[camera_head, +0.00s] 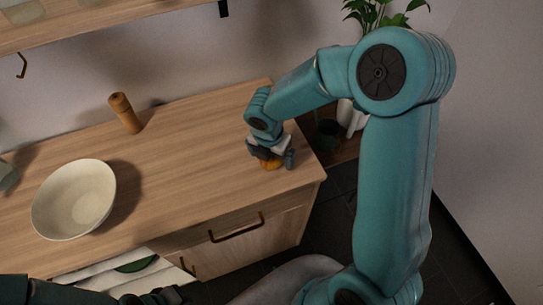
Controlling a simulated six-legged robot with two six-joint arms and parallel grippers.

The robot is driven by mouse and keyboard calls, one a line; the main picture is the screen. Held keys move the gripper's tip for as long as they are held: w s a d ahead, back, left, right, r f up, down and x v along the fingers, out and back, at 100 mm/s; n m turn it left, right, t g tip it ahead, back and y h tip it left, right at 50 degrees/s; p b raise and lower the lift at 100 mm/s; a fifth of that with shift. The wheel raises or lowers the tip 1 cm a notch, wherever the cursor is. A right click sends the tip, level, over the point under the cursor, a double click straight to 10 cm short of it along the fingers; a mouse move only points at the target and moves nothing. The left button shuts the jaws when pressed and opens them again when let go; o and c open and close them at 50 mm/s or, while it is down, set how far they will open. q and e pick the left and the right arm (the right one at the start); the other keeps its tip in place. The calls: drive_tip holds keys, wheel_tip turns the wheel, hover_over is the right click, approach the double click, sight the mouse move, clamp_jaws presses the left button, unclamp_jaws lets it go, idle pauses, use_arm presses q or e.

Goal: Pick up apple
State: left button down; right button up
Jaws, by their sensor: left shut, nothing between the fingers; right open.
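The apple (271,164), yellow-orange and reddish, sits near the right end of the wooden counter. My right gripper (271,156) is over it from above, open, with its fingers around the apple's sides. The gripper hides much of the apple, and I cannot tell whether the fingers touch it. My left gripper (158,297) is at the bottom edge of the view, low in front of the counter, partly cut off, shut and empty.
On the wooden counter (185,150) stand a cream bowl (73,200) at left and a brown wooden mill (125,113) at the back. A drawer with a dark handle (237,228) is below. A plant (385,14) stands behind my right arm. The counter's middle is clear.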

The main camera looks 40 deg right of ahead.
drive_tip(key=shift+s+f, duration=0.2)
drive_tip(key=shift+f, duration=0.05)
drive_tip(key=shift+w+f, duration=0.1)
drive_tip(key=shift+w, duration=0.1)
drive_tip(key=c, duration=0.7)
drive_tip(key=shift+s, duration=0.1)
drive_tip(key=c, duration=0.4)
drive_tip(key=shift+c, duration=0.2)
